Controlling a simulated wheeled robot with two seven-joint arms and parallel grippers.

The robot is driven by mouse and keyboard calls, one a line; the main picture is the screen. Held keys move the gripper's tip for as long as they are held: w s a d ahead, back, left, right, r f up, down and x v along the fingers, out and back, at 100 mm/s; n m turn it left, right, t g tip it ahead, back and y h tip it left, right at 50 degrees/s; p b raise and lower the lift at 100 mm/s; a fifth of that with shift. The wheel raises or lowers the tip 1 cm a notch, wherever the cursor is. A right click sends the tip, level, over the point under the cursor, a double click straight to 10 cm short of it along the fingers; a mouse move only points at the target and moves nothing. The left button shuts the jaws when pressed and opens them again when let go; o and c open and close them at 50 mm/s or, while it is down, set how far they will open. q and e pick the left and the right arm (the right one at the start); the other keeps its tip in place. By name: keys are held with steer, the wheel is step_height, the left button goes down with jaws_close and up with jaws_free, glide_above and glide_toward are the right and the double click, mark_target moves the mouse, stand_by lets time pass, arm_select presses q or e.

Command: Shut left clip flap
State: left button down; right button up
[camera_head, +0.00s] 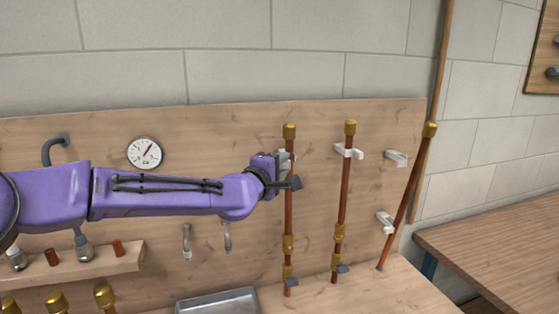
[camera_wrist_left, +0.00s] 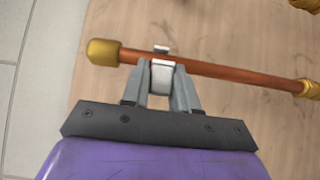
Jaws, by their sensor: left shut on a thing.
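The left copper pipe (camera_head: 289,210) with a brass cap stands upright against the wooden board. In the left wrist view the same pipe (camera_wrist_left: 225,73) runs across the picture. My left gripper (camera_head: 289,171) is at its upper part. The white left clip (camera_head: 283,156) is mostly hidden by the gripper in the head view. In the left wrist view my fingers (camera_wrist_left: 161,75) are shut on the white clip flap (camera_wrist_left: 162,70) at the pipe, a little below the brass cap (camera_wrist_left: 104,52). How far the flap is closed I cannot tell. My right gripper is not in view.
A middle pipe (camera_head: 343,205) stands in a white clip (camera_head: 347,151) to the right. A third pipe (camera_head: 407,195) leans tilted beside two white clips. A gauge (camera_head: 145,153), a metal tray (camera_head: 217,303) and a wooden shelf (camera_head: 128,260) are at left and below.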

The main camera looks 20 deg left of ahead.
arm_select(q)
steer(key=n+y+p, duration=0.1)
steer(key=n+y, duration=0.1)
steer(key=y, duration=0.1)
steer(key=d+n+y+p, duration=0.1)
steer(key=y, duration=0.2)
steer(key=d+n+y+p, duration=0.1)
steer(key=n+y+p, duration=0.1)
steer(key=shift+w+n+g+y, duration=0.2)
steer(key=shift+n+g+y, duration=0.1)
steer(key=shift+y, duration=0.1)
steer(key=shift+w+d+f+n+g+y+p, duration=0.1)
steer(key=shift+w+d+n+g+y+p, duration=0.2)
steer(key=shift+n+g+y, duration=0.8)
steer(key=shift+w+d+n+g+y+p, duration=0.1)
steer(key=shift+n+g+y+p, duration=0.5)
steer(key=shift+y, duration=0.9)
steer(key=shift+w+d+f+n+g+y+p, duration=0.1)
steer(key=shift+w+d+n+g+y+p, duration=0.1)
steer(key=shift+n+g+y, duration=0.9)
steer(key=shift+n+y, duration=0.3)
steer(key=shift+a+r, duration=0.1)
steer(key=c, duration=1.1)
jaws_free()
steer(key=shift+o, duration=0.7)
steer(key=shift+w, duration=0.1)
